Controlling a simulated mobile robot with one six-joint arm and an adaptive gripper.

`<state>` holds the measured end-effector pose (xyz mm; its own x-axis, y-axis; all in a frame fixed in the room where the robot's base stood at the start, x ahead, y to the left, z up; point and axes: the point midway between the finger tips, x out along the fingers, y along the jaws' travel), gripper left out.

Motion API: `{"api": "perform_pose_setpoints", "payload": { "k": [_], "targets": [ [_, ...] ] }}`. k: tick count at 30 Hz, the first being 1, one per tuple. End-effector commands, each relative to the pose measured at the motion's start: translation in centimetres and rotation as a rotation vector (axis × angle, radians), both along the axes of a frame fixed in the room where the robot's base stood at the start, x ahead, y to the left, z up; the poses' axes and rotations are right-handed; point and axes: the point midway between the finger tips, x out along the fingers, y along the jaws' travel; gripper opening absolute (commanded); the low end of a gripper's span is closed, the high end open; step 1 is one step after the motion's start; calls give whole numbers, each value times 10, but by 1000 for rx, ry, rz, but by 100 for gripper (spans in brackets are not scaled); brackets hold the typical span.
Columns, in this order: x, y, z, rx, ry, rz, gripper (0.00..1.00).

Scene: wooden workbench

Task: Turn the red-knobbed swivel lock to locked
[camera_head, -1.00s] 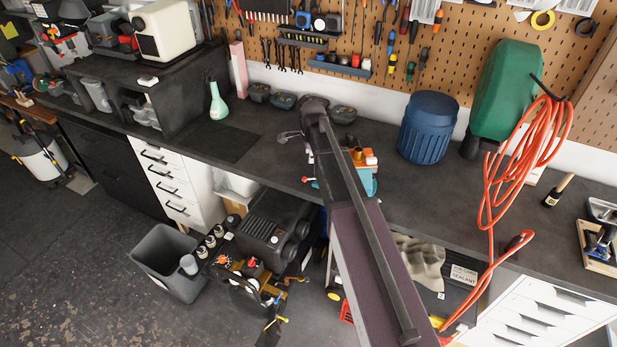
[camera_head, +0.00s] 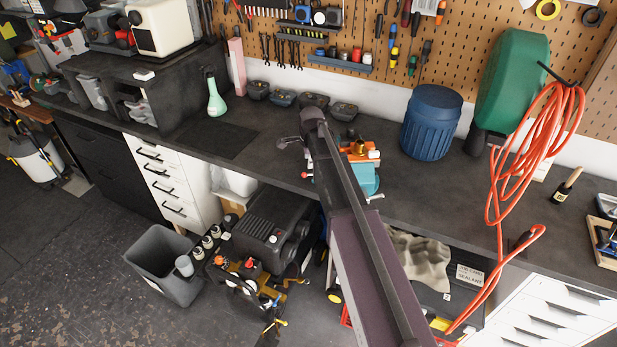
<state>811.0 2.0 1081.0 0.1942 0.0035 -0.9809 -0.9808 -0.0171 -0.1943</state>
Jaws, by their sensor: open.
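A teal and orange bench fixture (camera_head: 368,178) stands on the dark workbench (camera_head: 262,168), partly hidden behind my arm. A small red knob (camera_head: 304,175) shows at the left of my arm, close to the bench's front edge. Whether it is joined to the fixture is hidden by my arm. My gripper (camera_head: 284,142) is open and empty. Its grey fingers point left, above the knob in the picture and apart from it. The lock's angle cannot be read.
A blue barrel (camera_head: 431,122) and a green container (camera_head: 512,85) with a hanging orange cable (camera_head: 530,150) stand to the right. A pale green bottle (camera_head: 216,97) and small bins (camera_head: 314,101) stand behind. The bench left of my gripper is mostly clear.

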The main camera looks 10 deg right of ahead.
Motion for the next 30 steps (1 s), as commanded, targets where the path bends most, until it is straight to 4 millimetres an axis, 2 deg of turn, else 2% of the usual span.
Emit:
{"api": "perform_pose_setpoints", "payload": {
  "k": [1, 21, 30],
  "targets": [
    [1, 0, -8, 0, 0, 0, 48],
    [11, 0, -58, 0, 0, 0, 48],
    [14, 0, -72, 0, 0, 0, 48]
  ]
}}
